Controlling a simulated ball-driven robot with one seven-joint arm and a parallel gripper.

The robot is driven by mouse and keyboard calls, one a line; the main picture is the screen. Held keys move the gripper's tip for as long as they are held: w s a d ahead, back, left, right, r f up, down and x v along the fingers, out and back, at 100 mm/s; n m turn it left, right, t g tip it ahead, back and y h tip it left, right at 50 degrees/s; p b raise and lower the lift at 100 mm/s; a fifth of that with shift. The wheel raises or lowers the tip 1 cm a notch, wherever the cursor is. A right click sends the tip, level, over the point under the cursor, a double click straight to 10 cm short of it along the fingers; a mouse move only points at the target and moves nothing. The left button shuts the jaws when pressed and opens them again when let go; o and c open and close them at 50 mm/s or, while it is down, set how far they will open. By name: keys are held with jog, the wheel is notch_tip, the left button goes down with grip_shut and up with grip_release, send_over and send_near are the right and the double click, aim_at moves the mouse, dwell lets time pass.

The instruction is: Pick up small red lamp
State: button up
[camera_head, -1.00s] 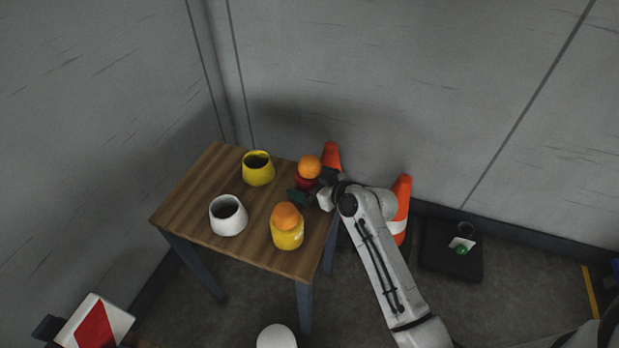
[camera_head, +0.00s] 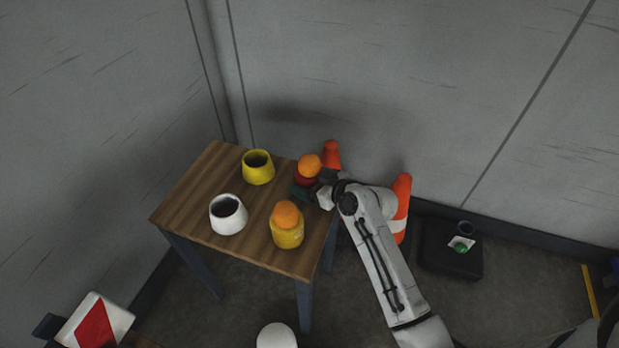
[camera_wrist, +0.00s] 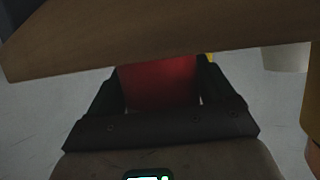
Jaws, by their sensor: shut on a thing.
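The small red lamp (camera_head: 305,178) has a dark red body with an orange ball-shaped top (camera_head: 309,165). It is at the right side of the wooden table (camera_head: 185,205). My gripper (camera_head: 304,188) is shut on the lamp's red body, with its dark fingers partly covering it. In the wrist view the red body (camera_wrist: 160,85) fills the space between my two fingers. Whether the lamp touches the table cannot be told.
A yellow lamp with an orange top (camera_head: 287,232) stands on the table near my gripper. A white pot (camera_head: 228,215) and a yellow pot (camera_head: 258,168) stand further left. Orange cones (camera_head: 332,156) are behind the table, close to my arm.

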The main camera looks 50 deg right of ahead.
aim_at(318, 162)
jog(key=shift+r, duration=0.15)
jog(key=shift+r, duration=0.2)
jog(key=r+p, duration=0.1)
jog(key=r, duration=0.2)
jog(key=shift+s+r, duration=0.15)
jog(key=shift+s, duration=0.05)
jog(key=s+r, duration=0.2)
jog(key=s+r+p, duration=0.1)
jog(key=s+r, duration=0.1)
jog(key=r, duration=0.1)
jog(key=shift+s+d+r, duration=0.2)
jog(key=shift+s+r, duration=0.05)
jog(key=shift+s, duration=0.1)
jog(key=v, duration=0.9)
jog(key=shift+s+d, duration=0.3)
jog(key=shift+d, duration=0.3)
jog(key=shift+w+r, duration=0.1)
jog(key=shift+r, duration=0.05)
